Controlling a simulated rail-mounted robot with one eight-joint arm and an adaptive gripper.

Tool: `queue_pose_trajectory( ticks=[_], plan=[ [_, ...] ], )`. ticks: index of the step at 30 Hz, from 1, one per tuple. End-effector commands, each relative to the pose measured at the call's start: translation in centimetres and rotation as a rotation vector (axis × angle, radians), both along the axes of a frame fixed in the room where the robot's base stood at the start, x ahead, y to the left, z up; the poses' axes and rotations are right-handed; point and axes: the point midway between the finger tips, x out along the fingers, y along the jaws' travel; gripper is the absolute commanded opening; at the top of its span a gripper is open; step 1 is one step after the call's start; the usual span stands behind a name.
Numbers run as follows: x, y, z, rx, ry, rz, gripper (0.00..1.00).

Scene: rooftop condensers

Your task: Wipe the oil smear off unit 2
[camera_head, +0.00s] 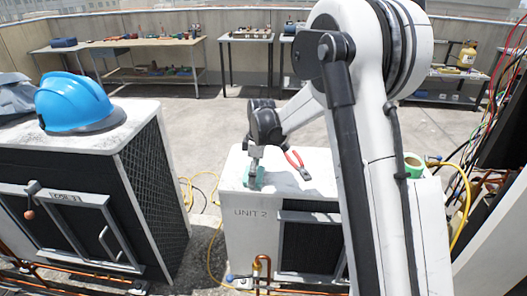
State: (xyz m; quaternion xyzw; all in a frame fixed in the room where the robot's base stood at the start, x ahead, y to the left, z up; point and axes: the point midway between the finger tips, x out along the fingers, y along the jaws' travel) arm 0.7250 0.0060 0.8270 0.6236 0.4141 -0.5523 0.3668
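Unit 2 (256,232) is a white condenser box with "UNIT 2" on its front, in the middle of the head view. My gripper (254,177) points down at the left part of its top. It looks shut on a small green cloth or pad (260,181), which shows on both sides of the fingers and seems to be at the top surface. I cannot make out the oil smear; the gripper, the green piece and my arm cover parts of the top.
Red-handled pliers (297,164) lie on unit 2, right of my gripper. A green tape roll (413,166) is at the right, beyond my arm. Another condenser (140,125) with a blue hard hat (76,102) stands left. A yellow hose (213,262) and copper pipes run low in front.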

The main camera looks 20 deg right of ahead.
Motion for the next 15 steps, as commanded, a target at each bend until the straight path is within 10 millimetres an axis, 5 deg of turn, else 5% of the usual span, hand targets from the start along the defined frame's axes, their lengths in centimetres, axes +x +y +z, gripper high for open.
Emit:
queue_pose_trajectory(
  ticks=[4,15],
  plan=[
    [-0.1,-0.2,0.1,0.000,0.000,0.001,0.52],
    [-0.1,-0.1,4.6,0.000,0.000,0.002,0.52]
  ],
)
